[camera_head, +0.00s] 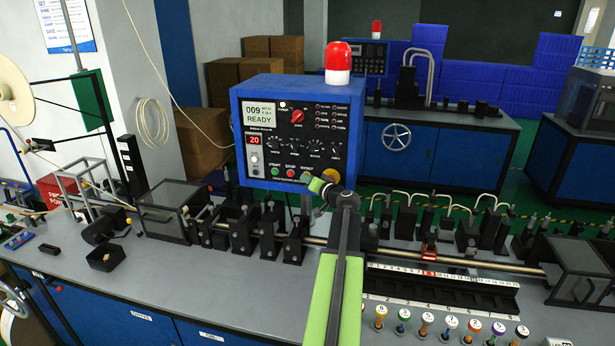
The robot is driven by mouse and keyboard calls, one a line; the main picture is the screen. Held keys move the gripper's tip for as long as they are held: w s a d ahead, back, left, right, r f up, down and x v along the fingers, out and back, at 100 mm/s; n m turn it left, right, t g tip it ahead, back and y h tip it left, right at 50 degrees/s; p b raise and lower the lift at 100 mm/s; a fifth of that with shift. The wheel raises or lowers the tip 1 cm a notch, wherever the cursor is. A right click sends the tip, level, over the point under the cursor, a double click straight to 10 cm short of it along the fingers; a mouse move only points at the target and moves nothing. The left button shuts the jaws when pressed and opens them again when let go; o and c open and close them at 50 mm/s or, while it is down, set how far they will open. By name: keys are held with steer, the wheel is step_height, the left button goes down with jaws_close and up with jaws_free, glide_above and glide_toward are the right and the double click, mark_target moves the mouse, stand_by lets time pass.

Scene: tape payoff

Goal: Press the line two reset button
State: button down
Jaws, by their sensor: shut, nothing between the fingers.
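A blue control box (290,132) stands at the middle of the bench, with a display reading 009 and READY. Along its lower face are a green start button (275,171), a red stop button (290,173) and a green reset button (305,177). A yellow-orange button (330,175) sits at their right. My gripper (315,184) is shut and empty, just in front of the panel's lower right, beside the reset button in the picture. Whether it touches the panel I cannot tell. No line number is readable on this box.
A red and white beacon (337,63) tops the box. Black fixtures and a metal rod run along the grey bench (90,270). A second blue control box (372,57) stands on a machine behind. Coloured knobs (426,322) line the front right. Open bench lies at front left.

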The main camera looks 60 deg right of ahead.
steer(key=shift+s+a, duration=0.2)
steer(key=shift+a, duration=0.25)
stand_by(0.3)
steer(key=a, duration=0.2)
steer(key=s+a, duration=0.1)
steer(key=a, duration=0.2)
steer(key=shift+s+a, duration=0.35)
steer(key=shift+s, duration=0.05)
stand_by(0.3)
